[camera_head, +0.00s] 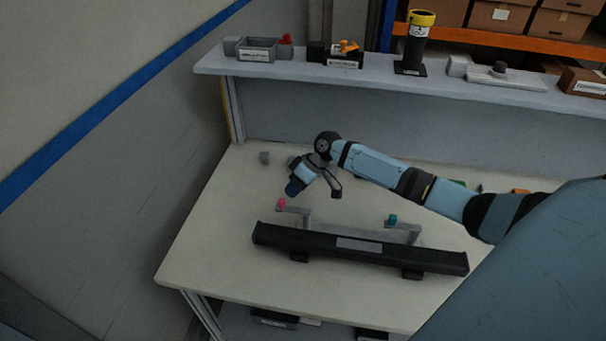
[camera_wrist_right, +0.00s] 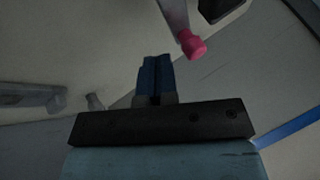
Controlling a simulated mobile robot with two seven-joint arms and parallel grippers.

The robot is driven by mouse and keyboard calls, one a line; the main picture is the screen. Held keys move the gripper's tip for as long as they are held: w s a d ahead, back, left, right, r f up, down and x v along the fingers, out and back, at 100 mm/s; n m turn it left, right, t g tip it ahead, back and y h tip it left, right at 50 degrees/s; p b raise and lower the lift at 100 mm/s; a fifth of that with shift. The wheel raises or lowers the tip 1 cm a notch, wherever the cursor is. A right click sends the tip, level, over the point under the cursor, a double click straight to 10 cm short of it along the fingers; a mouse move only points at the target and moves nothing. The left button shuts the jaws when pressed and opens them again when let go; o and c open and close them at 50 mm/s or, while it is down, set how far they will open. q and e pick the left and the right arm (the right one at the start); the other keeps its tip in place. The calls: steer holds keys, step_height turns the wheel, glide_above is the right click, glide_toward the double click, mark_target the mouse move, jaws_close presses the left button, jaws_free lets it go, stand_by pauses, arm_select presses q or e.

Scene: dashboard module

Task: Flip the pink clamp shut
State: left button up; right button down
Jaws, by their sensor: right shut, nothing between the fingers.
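The pink clamp (camera_head: 282,203) is a small pink knob on the end of a grey arm, at the left end of the black dashboard module (camera_head: 300,238). In the right wrist view the pink knob (camera_wrist_right: 192,44) sits just beyond my fingertips, up and to the right. My right gripper (camera_head: 294,188) is shut and empty, with blue fingers, above and behind the pink knob. Its fingers also show in the right wrist view (camera_wrist_right: 155,62); a gap to the knob is visible there. My left gripper is not in view.
A teal clamp (camera_head: 391,220) stands on the right part of the module. A shelf (camera_head: 300,72) behind carries a grey bin (camera_head: 257,49), an orange item (camera_head: 348,46) and a black and yellow cylinder (camera_head: 415,40). The front left of the table (camera_head: 215,250) is clear.

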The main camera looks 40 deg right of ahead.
steer(key=shift+s+a, duration=0.3)
steer(key=shift+a, duration=0.5)
